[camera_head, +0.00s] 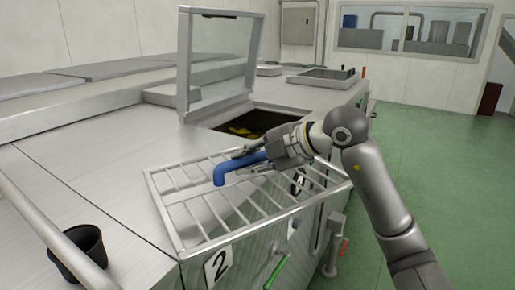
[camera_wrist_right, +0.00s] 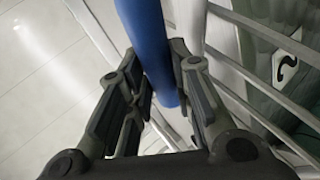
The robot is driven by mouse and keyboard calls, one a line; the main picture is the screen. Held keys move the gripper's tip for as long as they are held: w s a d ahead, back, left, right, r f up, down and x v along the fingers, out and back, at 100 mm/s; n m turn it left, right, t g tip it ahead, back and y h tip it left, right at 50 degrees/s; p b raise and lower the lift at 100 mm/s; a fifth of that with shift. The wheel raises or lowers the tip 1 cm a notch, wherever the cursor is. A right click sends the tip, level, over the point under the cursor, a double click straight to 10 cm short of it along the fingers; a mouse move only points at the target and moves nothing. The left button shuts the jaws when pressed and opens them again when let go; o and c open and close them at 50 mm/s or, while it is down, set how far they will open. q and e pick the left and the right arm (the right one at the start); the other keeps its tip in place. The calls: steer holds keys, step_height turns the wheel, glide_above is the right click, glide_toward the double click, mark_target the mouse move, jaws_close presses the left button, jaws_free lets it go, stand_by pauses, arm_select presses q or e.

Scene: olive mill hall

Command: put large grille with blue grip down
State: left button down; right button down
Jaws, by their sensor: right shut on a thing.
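The large grille (camera_head: 205,209) is a frame of pale metal bars with a blue grip (camera_head: 226,171). It lies roughly flat, low over the front part of the steel machine top. I cannot tell whether it touches the surface. My right gripper (camera_head: 250,160) is shut on the blue grip. In the right wrist view, the blue grip (camera_wrist_right: 146,35) passes between the fingers (camera_wrist_right: 160,88), with grille bars (camera_wrist_right: 262,32) at the right. The gripper hides part of the grip and the grille's far side. My left gripper is not in view.
Behind the grille is an open hatch (camera_head: 254,121) with its clear framed lid (camera_head: 219,62) raised. A black cup (camera_head: 88,243) is at the front left, near a rail (camera_head: 42,222). A "2" label (camera_head: 217,267) marks the machine's front. Bare steel top (camera_head: 105,165) lies left; green floor right.

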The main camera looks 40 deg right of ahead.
mark_target(243, 175)
steer(key=shift+w+a+f, duration=0.1)
steer(key=shift+a+f, duration=0.05)
steer(key=shift+f, duration=0.3)
steer(key=shift+w+a+f, duration=0.1)
steer(key=shift+a+f, duration=0.05)
steer(key=shift+f, duration=0.25)
steer(key=shift+s+d+f, duration=0.1)
steer(key=shift+d+f, duration=0.05)
steer(key=shift+f, duration=0.6)
steer(key=shift+f, duration=0.1)
steer(key=c, duration=1.5)
jaws_free()
steer(key=shift+f, duration=0.1)
steer(key=shift+c, duration=0.2)
steer(key=shift+o, duration=1.3)
steer(key=shift+s, duration=0.1)
